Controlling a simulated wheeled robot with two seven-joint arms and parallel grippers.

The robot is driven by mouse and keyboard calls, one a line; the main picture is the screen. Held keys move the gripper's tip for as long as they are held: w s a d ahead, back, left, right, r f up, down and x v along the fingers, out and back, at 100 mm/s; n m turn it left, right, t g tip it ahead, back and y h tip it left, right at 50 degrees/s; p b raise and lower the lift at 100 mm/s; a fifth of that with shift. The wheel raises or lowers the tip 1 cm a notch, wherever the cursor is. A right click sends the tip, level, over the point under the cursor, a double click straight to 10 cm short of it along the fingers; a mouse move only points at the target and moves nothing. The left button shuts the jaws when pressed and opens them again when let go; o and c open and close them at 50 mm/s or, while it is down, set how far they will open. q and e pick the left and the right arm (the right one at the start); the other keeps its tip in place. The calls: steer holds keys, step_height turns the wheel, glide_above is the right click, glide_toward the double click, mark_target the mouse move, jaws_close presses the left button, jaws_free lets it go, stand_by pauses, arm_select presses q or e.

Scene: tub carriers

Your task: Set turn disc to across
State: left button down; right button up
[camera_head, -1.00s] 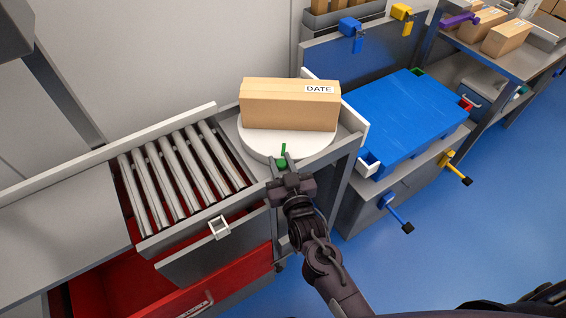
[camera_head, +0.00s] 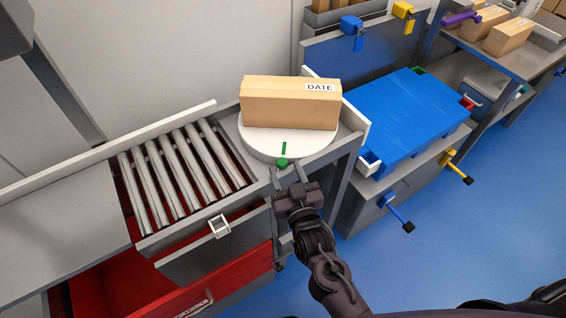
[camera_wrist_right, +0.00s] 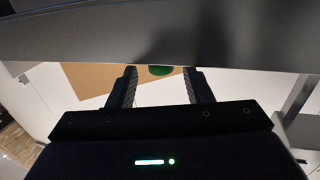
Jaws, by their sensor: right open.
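The white turn disc (camera_head: 262,147) lies on the grey bench at the right end of the rollers. A long cardboard box (camera_head: 289,108) with a "DATE" label sits on it, its long side running left to right. A green knob (camera_head: 281,162) stands at the disc's front edge, with a green stripe behind it. My right gripper (camera_head: 289,172) is open and empty, just in front of and below the knob, apart from it. In the right wrist view the green knob (camera_wrist_right: 160,71) shows between the open fingers, partly hidden by a grey edge. My left gripper is not in view.
Grey rollers (camera_head: 180,172) lie left of the disc, above an open red drawer (camera_head: 130,280). A drawer front with a white handle (camera_head: 219,227) juts out below. Blue floor is free at right.

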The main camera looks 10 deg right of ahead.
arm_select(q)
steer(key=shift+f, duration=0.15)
arm_select(e)
steer(key=s, duration=0.4)
steer(key=shift+s+d, duration=0.1)
steer(key=shift+d, duration=0.25)
